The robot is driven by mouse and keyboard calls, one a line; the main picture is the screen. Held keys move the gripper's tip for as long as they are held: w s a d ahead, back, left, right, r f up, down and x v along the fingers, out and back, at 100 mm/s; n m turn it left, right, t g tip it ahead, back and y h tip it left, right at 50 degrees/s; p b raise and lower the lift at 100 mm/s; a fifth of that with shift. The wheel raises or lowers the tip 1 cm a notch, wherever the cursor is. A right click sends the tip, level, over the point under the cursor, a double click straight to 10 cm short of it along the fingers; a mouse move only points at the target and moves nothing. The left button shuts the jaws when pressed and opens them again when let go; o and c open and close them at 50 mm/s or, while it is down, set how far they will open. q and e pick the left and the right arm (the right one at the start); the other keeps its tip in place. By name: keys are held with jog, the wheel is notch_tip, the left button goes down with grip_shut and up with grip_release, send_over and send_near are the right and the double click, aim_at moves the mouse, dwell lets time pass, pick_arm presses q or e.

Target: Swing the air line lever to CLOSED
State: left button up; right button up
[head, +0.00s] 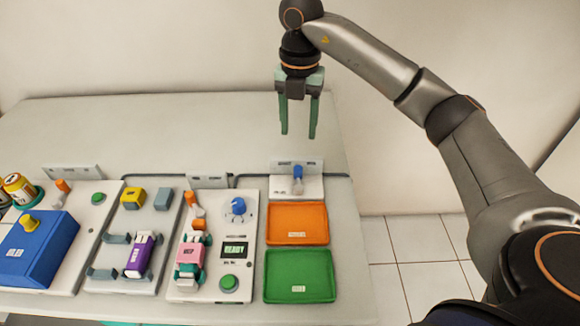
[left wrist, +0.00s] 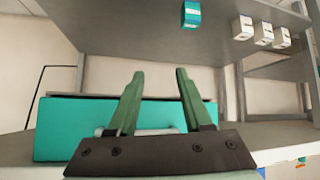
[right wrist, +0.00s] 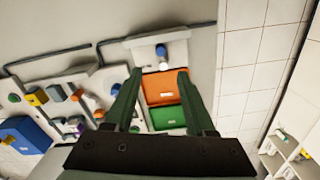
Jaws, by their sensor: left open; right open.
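A blue lever (head: 298,174) stands on a small white plate with an upright label board at the back right of the table; its label is too small to read. In the right wrist view the blue lever (right wrist: 161,51) lies ahead of the fingertips. Orange levers (head: 63,186) (head: 193,198) stand on the panels to the left. I cannot tell from the labels which is the air line lever. My right gripper (head: 298,135) hangs open and empty, pointing down, above and behind the blue lever. My left gripper (left wrist: 160,72) is open and empty in the left wrist view.
An orange tray (head: 275,238) and a green tray (head: 300,297) lie in front of the blue lever. A white panel (head: 210,292) with a READY display stands left of them. A teal drawer front (left wrist: 62,130) with a bar handle is ahead of my left gripper. The table's back is clear.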

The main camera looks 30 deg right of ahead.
aim_at(298, 169)
notch_tip(298, 169, down, 12)
jog(key=shift+s+f+b, duration=0.1)
jog(key=shift+b, duration=0.55)
grip_shut()
dwell(0.3)
